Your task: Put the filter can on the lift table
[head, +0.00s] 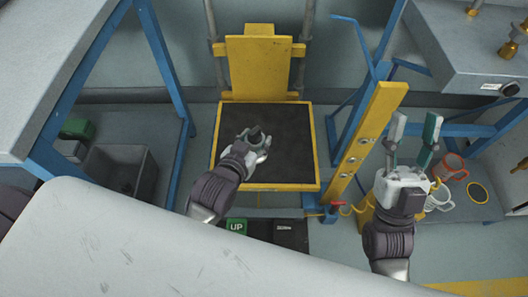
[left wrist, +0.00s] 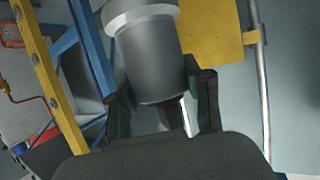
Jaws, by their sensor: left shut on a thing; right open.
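The filter can is a dark grey cylinder with a lighter grey end, large in the left wrist view (left wrist: 150,62). My left gripper (left wrist: 163,100) is shut on it, with a dark finger on each side. In the head view my left gripper (head: 256,146) is over the lift table (head: 290,158), which has a black top and a yellow rim. There the can (head: 256,133) shows only as a small dark shape, partly hidden by the hand. I cannot tell whether it touches the table top. My right gripper (head: 415,130) is open and empty, right of the lift table.
A yellow upright post (head: 368,140) stands between the lift table and my right gripper. A yellow back plate (head: 258,62) rises behind the table. A grey bin (head: 118,170) is at left; a grey bench (head: 465,50) is at upper right. Most of the table top is clear.

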